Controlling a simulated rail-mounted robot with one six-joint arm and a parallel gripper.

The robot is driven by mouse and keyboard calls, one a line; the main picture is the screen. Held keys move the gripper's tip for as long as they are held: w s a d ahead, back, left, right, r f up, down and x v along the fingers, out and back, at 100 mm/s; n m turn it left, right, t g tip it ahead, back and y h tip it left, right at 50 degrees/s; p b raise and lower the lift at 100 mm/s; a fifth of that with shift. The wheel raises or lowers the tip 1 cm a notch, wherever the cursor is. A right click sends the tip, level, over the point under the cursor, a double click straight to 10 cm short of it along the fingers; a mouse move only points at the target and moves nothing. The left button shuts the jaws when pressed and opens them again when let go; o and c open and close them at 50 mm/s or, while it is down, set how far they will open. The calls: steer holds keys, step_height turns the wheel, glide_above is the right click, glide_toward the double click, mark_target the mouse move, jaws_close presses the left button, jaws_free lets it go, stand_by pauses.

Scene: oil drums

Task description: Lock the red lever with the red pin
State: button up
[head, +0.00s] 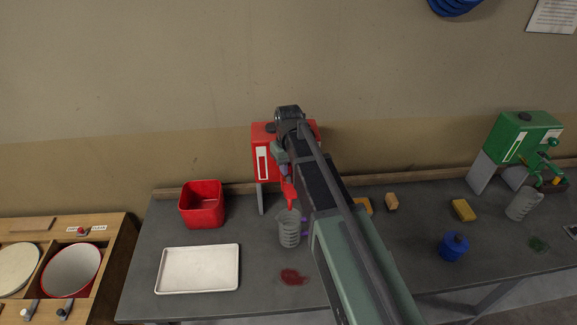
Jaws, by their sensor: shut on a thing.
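The red drum (262,150) stands on grey legs at the back of the bench, partly covered by my arm. A red tap part (289,193) hangs in front of it, above a clear beaker (289,228). I cannot tell how much of this part is the red lever. My gripper (285,172) is close in front of the drum, just above the red tap part. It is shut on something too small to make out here. I cannot identify the red pin, and the lever's pin hole is not visible.
A red bin (202,204) and a white tray (198,268) are left of the beaker. A red spill (292,276) lies in front. Yellow sponges (463,210), a blue container (453,246) and a green drum (524,137) are to the right.

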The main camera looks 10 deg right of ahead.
steer(key=shift+f, duration=0.2)
steer(key=o, duration=1)
steer(key=shift+r, duration=0.1)
step_height(320, 180, up, 11)
steer(key=p, duration=1.1)
steer(key=shift+s+m, duration=0.3)
steer(key=s+f+b, duration=0.6)
steer(key=f+b, duration=0.1)
steer(key=s+f+m+b, duration=0.1)
steer(key=s+f+b, duration=0.6)
steer(key=f+b, duration=0.1)
steer(key=s+f+m+b, duration=0.1)
steer(key=s+f+b, duration=0.5)
steer(key=f+b, duration=0.1)
steer(key=shift+s+f, duration=0.25)
